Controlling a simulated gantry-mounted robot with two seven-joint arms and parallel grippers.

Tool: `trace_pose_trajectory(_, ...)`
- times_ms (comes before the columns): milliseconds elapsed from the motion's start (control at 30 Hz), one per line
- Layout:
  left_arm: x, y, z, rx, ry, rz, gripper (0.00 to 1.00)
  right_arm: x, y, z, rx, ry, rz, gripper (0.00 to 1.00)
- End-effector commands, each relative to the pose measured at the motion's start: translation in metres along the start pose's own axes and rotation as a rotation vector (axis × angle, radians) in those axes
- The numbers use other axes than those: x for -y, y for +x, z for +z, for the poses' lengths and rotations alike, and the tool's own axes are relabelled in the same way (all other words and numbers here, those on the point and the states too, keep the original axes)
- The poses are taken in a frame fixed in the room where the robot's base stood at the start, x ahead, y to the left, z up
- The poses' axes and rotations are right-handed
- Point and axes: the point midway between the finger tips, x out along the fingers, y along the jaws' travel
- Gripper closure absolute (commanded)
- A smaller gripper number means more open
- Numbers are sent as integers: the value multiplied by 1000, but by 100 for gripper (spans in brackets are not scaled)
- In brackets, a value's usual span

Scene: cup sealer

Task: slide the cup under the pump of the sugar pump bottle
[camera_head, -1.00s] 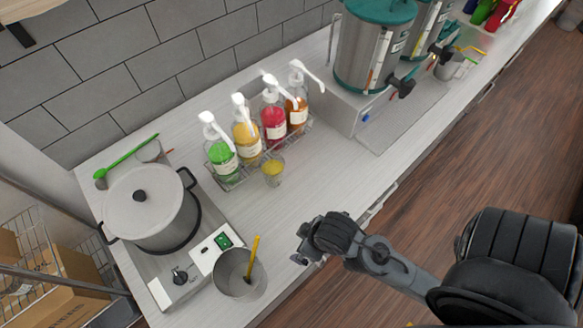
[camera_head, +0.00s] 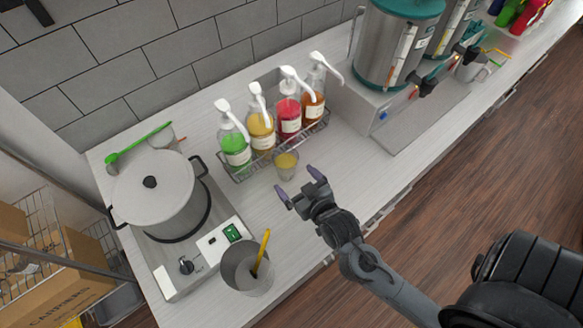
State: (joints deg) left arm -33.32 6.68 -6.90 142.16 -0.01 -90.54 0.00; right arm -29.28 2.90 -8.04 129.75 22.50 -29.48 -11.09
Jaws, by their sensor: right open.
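The small clear cup (camera_head: 286,165) with yellow content stands on the counter, just in front of the wire rack of pump bottles. Several bottles with white pumps stand in the rack: green (camera_head: 234,147), yellow (camera_head: 261,131), red (camera_head: 288,115) and orange (camera_head: 313,101). Labels are too small to read, so I cannot tell which is sugar. The cup is nearest the yellow and red bottles. My right gripper (camera_head: 300,190) is open and empty, just in front of the cup, its fingers pointing toward the bottles and apart from the cup. My left gripper is not in view.
A lidded pot (camera_head: 157,188) sits on a burner at the left. A metal pitcher (camera_head: 246,268) with a yellow-handled tool stands at the front. Large dispensers (camera_head: 395,45) stand at the back right. The counter (camera_head: 350,175) right of the cup is clear.

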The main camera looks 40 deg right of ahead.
Motion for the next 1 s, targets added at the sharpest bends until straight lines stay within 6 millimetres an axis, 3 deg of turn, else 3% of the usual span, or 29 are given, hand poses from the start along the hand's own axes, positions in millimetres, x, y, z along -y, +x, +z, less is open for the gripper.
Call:
trace_pose_trajectory(33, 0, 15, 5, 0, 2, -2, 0, -7, 14, 5, -78, 20, 62, 0)
trace_pose_trajectory(200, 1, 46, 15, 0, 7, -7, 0, -29, 40, 6, -286, 71, 263, 0)
trace_pose_trajectory(333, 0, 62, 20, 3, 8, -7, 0, -24, 57, 10, -308, 116, 299, 0)
trace_pose_trajectory(500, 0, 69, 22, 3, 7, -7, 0, -19, 64, 1, -335, 143, 297, 0)
trace_pose_trajectory(633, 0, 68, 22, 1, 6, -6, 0, -18, 67, 6, -339, 143, 296, 0)
trace_pose_trajectory(1000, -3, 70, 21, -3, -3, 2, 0, -12, 88, 61, -336, 141, 294, 0)
